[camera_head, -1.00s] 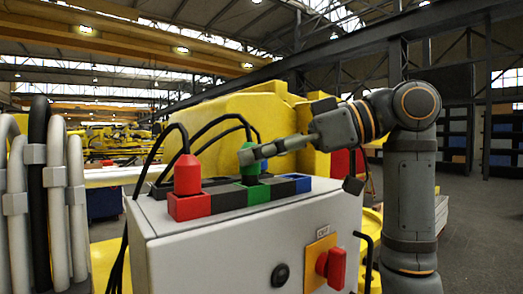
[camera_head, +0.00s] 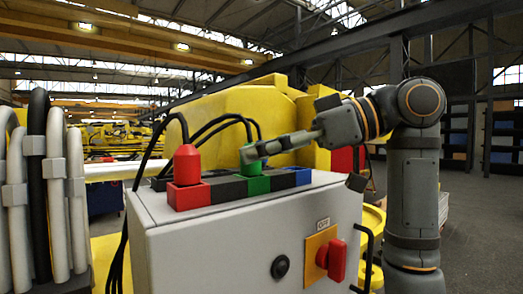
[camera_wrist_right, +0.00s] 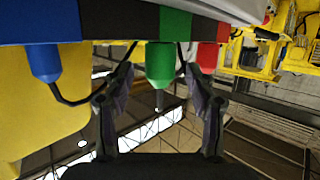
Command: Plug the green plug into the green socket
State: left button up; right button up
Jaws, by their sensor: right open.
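The green plug (camera_head: 247,155) stands upright over the green socket (camera_head: 258,185) on top of the grey cabinet, with a black cable from its top. In the right wrist view the green plug (camera_wrist_right: 160,64) meets the green socket (camera_wrist_right: 175,22) with no visible gap. My right gripper (camera_head: 252,152) reaches in from the right at the plug. Its two fingers (camera_wrist_right: 160,98) are apart, one each side of the plug's cable end, with space between them and the plug. My left gripper is not in view.
A red plug (camera_head: 187,163) sits in a red socket (camera_head: 188,197) to the left. A blue socket (camera_head: 297,176) holds a blue plug (camera_wrist_right: 45,63) in the wrist view. The cabinet (camera_head: 215,240) has a red switch (camera_head: 334,260). Grey pipes (camera_head: 57,190) stand at left.

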jog(key=v, duration=1.1)
jog(key=shift+d, duration=0.3)
